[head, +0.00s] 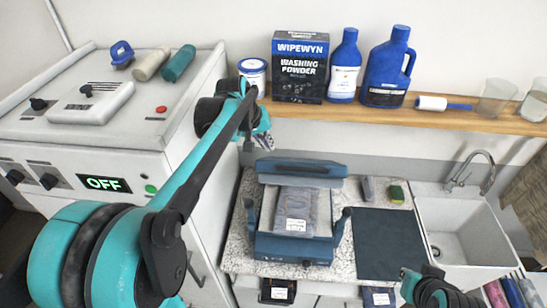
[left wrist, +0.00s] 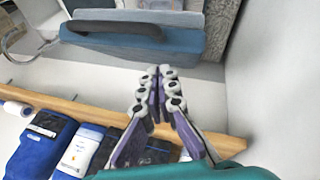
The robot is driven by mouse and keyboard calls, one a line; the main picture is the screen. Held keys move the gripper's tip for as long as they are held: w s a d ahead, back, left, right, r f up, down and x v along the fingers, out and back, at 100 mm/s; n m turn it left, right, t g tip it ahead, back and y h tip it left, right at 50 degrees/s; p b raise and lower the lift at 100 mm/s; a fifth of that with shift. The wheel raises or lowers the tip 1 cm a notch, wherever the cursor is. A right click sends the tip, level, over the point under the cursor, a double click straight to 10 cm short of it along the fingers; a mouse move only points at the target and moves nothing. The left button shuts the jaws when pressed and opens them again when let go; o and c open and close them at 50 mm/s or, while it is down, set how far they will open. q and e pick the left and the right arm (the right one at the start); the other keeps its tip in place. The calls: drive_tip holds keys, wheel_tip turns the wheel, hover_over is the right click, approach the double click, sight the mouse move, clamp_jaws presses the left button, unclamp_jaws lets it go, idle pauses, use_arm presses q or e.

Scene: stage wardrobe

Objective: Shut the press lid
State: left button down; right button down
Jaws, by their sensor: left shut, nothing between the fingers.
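The blue press (head: 293,247) stands on the speckled counter. Its lid (head: 300,168) is raised at the back, with a dark handle bar along its edge. A folded grey garment (head: 294,208) with a white label lies on the press bed. In the left wrist view the lid (left wrist: 140,42) is just beyond my fingertips. My left gripper (head: 263,141) is shut and empty, behind and left of the raised lid, apart from it. Its fingertips (left wrist: 155,75) meet in the left wrist view. My right gripper is not seen; only part of my right arm shows at the bottom.
A wooden shelf (head: 440,118) with a washing powder box (head: 299,68), blue bottles and cups runs close behind the press. A white machine (head: 100,135) stands left. A dark mat (head: 388,243), a sponge (head: 397,194) and a sink (head: 462,230) are right of the press.

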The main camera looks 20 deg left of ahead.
use_arm(q)
drive_tip(key=f, duration=0.1)
drive_tip(key=d+f, duration=0.1)
drive_tip(key=f, duration=0.1)
drive_tip(key=d+f+p, duration=0.1)
drive_tip(key=f, duration=0.1)
drive_tip(key=shift+s+f, duration=0.15)
drive_tip(key=shift+f, duration=0.05)
drive_tip(key=s+d+f+t+b, duration=0.1)
drive_tip(key=s+f+b, duration=0.3)
drive_tip(key=f+b, duration=0.4)
drive_tip(key=s+d+f+t+y+b, duration=0.1)
drive_tip(key=s+f+t+b, duration=0.2)
drive_tip(key=f+b, duration=0.6)
drive_tip(key=s+d+f+m+t+b, duration=0.1)
drive_tip(key=s+f+t+b, duration=0.2)
drive_tip(key=s+f+b, duration=0.3)
wheel_tip(320, 180, down, 6)
drive_tip(key=b, duration=0.3)
drive_tip(key=shift+d+f+y, duration=0.15)
drive_tip(key=shift+d+y, duration=0.15)
drive_tip(key=shift+d, duration=0.1)
drive_tip(key=shift+s, duration=0.1)
